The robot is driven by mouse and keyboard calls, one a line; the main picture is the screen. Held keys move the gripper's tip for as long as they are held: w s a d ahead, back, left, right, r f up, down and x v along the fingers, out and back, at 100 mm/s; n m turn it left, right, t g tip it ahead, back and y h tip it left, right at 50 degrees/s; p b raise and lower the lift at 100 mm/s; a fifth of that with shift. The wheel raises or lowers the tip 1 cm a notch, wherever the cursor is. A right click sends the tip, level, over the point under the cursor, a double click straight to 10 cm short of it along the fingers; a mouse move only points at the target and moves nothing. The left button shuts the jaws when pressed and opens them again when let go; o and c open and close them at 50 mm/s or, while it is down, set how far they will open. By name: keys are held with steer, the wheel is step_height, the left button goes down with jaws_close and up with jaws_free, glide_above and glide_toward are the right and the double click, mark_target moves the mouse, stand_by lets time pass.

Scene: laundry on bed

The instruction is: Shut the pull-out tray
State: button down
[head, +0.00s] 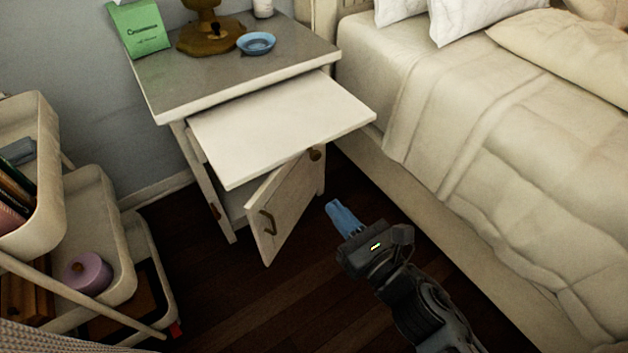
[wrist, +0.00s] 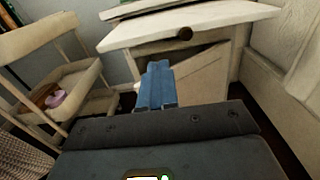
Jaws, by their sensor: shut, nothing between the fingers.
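The pull-out tray (head: 280,118) is a flat white board that sticks out from under the grey top of the nightstand (head: 225,75). Its surface is bare. My gripper (head: 338,207) has blue fingers and is shut and empty. It is in front of the nightstand, below and to the right of the tray, apart from it. In the wrist view, the blue fingers (wrist: 157,82) point toward the nightstand front.
The nightstand's cabinet door (head: 285,210) hangs partly open below the tray. A blue dish (head: 256,43), a lamp base (head: 208,35) and a green packet (head: 140,30) stand on top. The bed (head: 470,130) is at the right, a shelf cart (head: 95,230) at the left. Dark floor lies between.

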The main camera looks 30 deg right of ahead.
mark_target(290, 156)
steer(key=w+p, duration=0.1)
steer(key=w, duration=1.3)
steer(key=shift+w, duration=0.1)
